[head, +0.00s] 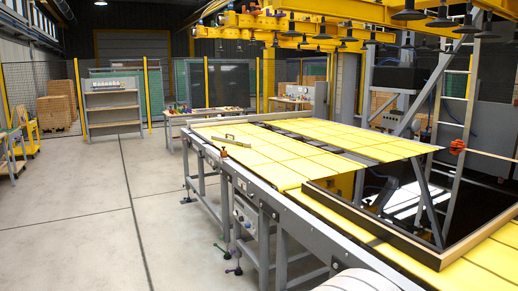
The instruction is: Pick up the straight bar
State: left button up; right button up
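A thin, straight, tan bar (236,142) lies flat on the yellow-topped table (290,165), near its far left part. A small dark piece (229,136) sits at its left part; I cannot tell whether it is attached. Nothing is holding the bar. Neither of my grippers shows in the head view. A white rounded part at the bottom edge seems to be my own body.
A small orange-red part (223,152) is at the table's left edge. A large dark-topped frame (420,251) rests on the table's right part. Yellow overhead beams carry black suction cups (408,14). Grey floor (80,215) is open to the left.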

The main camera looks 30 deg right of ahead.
aim_at(248, 145)
jog(key=i+j+z, duration=0.2)
jog(key=i, duration=2.2)
jog(key=i+z, duration=0.15)
jog(key=i, duration=0.95)
jog(key=i+z, duration=0.15)
jog(key=i, duration=0.4)
jog(key=i+j, duration=0.15)
jog(key=i, duration=0.4)
jog(key=i+j+z, duration=0.15)
jog(key=i, duration=0.4)
jog(key=i+j, duration=0.1)
jog(key=i, duration=0.45)
jog(key=i+z, duration=0.25)
jog(key=i, duration=0.65)
jog(key=i+j+z, duration=0.2)
jog(key=i, duration=0.7)
